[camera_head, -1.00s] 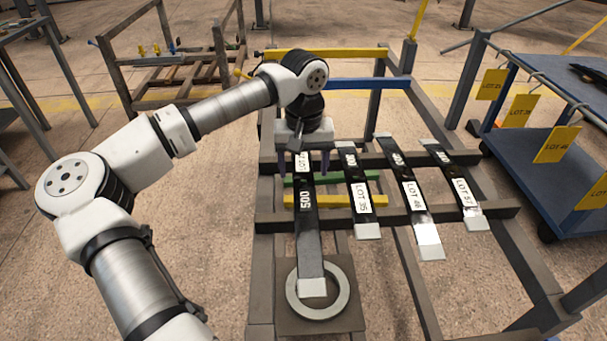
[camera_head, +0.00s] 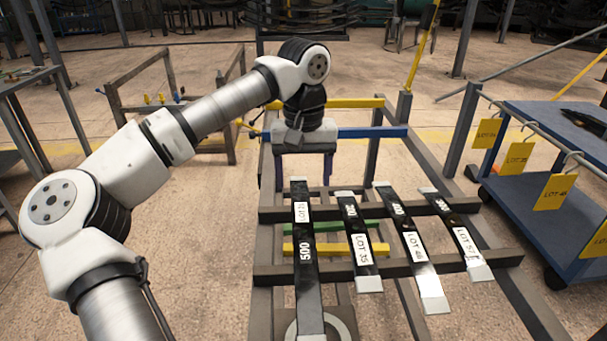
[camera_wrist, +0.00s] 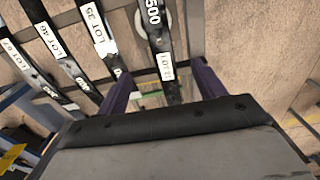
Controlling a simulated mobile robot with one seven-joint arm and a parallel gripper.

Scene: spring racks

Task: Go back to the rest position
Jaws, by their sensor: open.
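My gripper (camera_head: 304,172) is open and empty. In the head view it hangs above the far end of the rack, just beyond the far end of the leftmost spring leaf. The leftmost leaf (camera_head: 306,262), marked 500, lies across the rack's bars, its near end over a round ring. In the wrist view, my two purple fingers stand apart, with the 500 leaf (camera_wrist: 157,45) beyond them, showing between the fingers. My arm is stretched out from the left, with the elbow bent.
Three more leaves, LOT 35 (camera_head: 359,245), LOT 40 (camera_head: 411,245) and LOT 57 (camera_head: 464,243), lie across the rack (camera_head: 385,268). A blue cart (camera_head: 545,205) with yellow lot tags stands right. A yellow bar (camera_head: 355,103) and blue bar (camera_head: 375,132) cross the rack's far end.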

